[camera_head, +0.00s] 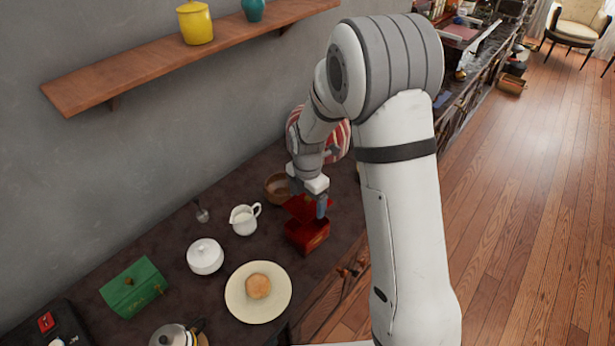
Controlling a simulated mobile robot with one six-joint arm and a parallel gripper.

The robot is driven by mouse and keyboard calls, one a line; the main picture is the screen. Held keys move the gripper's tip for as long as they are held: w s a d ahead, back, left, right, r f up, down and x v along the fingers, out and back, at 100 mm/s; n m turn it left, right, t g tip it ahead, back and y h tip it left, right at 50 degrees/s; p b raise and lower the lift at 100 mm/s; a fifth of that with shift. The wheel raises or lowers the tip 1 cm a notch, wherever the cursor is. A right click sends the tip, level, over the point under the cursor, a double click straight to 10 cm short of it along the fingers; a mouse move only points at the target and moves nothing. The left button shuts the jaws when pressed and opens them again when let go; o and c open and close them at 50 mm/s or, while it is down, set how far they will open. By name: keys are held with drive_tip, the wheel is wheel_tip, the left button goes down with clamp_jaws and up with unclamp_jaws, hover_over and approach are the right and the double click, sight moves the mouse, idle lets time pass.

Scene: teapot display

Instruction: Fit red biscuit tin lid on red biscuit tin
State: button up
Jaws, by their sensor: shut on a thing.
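The red biscuit tin (306,238) stands on the dark counter, right of the white jug. My gripper (315,204) is directly above it, pointing down, shut on the red biscuit tin lid (298,208). The lid is a flat dark red piece over the tin. It looks slightly raised above the tin, but I cannot tell whether their edges touch. One grey finger shows on the right; the other is mostly hidden. The lid is partly covered by my gripper.
A brown bowl (278,187) stands just behind the tin. A white jug (244,219), a lidded white pot (205,256), a cream plate (240,299) with a round bun (258,286) and a green box (133,287) stand to the left. A wooden shelf (140,67) is above.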

drive_tip(key=shift+w+a, duration=0.1)
drive_tip(key=shift+a, duration=0.1)
wheel_tip(320, 180, down, 7)
drive_tip(key=b, duration=0.5)
drive_tip(key=shift+f, duration=0.2)
drive_tip(key=shift+d, duration=0.1)
drive_tip(key=shift+f+b, duration=0.2)
drive_tip(key=shift+b, duration=0.25)
idle(1.1)
drive_tip(key=shift+f, duration=0.25)
drive_tip(key=shift+f+b, duration=0.1)
drive_tip(key=shift+b, duration=0.3)
idle(0.5)
drive_tip(key=o, duration=0.9)
